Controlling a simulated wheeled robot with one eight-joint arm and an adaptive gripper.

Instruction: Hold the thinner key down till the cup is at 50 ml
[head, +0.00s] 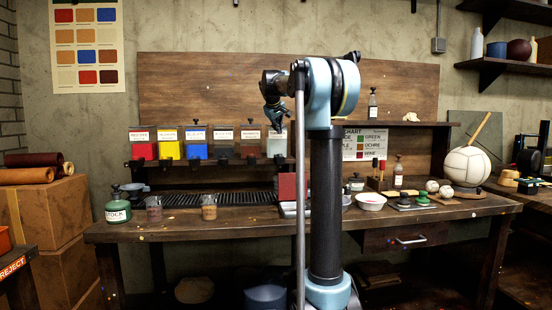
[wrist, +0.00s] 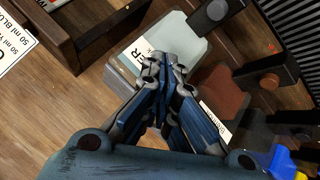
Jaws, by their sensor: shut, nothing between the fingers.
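The thinner tank (head: 276,143) is the pale one at the right end of the tank row; in the wrist view it is a pale block (wrist: 178,40) with a label ending in "ER". A dark key (head: 279,159) sits under it; a dark round-ended key (wrist: 214,12) shows beside the pale block in the wrist view. My gripper (head: 277,129) is shut and empty, by the thinner tank; its fingertips (wrist: 165,62) overlap the tank's label in the wrist view. Two cups with brownish contents, a left one (head: 153,208) and a right one (head: 209,207), stand on the bench; their levels are unreadable.
Red (head: 143,151), yellow (head: 168,150), blue (head: 196,151) and brown tanks (head: 250,150) line the shelf to the left. A white bowl (head: 371,202) stands right of my column.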

